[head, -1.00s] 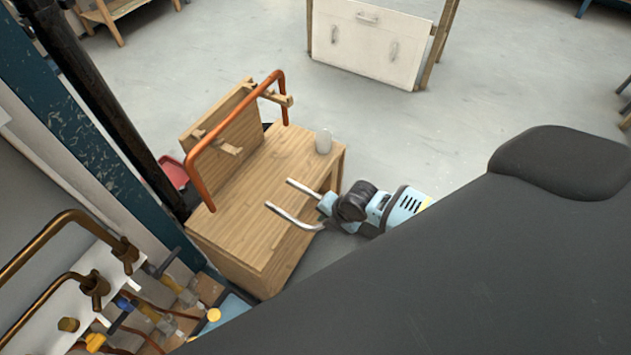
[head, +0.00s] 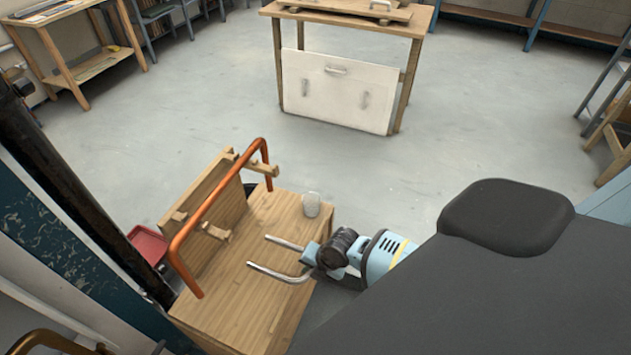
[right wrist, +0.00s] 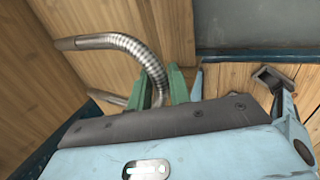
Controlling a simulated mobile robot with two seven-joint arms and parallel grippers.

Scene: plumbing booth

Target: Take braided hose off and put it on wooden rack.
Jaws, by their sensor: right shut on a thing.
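The braided hose (head: 274,275) is a silver U-shaped piece. My right gripper (head: 318,257) is shut on it near its bend, and the two legs point left over the wooden bench top. In the right wrist view the ribbed metal hose (right wrist: 128,44) curves down between the green fingertips of my gripper (right wrist: 160,88). The wooden rack (head: 236,204) is an upright board with pegs at the bench's left side. My left gripper is out of view.
A whitish cup (head: 312,204) stands on the bench top (head: 254,291), close behind the hose. A red tray (head: 148,245) is at the left. A dark post (head: 75,190) rises at the left edge. Open floor lies beyond, before a table with a white panel (head: 338,92).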

